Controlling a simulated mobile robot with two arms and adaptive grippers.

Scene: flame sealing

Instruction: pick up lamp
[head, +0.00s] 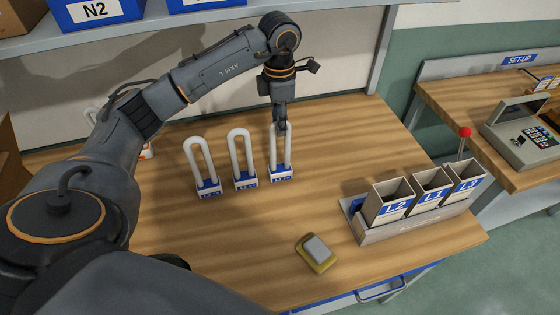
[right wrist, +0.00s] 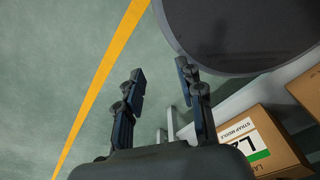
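Three white U-shaped lamps stand upright in blue-labelled bases on the wooden table: the left lamp (head: 202,160), the middle lamp (head: 237,150) and the right lamp (head: 288,158). My left gripper (head: 281,127) points down at the top of the right lamp and covers part of its arch. Its fingers look close together there, but I cannot tell whether they are closed on the lamp. The right lamp's base appears to rest on the table. My right gripper (right wrist: 160,70) is open and empty above the floor, away from the lamps.
A grey holder (head: 400,228) with bins L2, L1 and L3 stands at the table's right. A yellow-and-grey block (head: 317,254) lies near the front. Cardboard boxes (right wrist: 258,140) show in the right wrist view.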

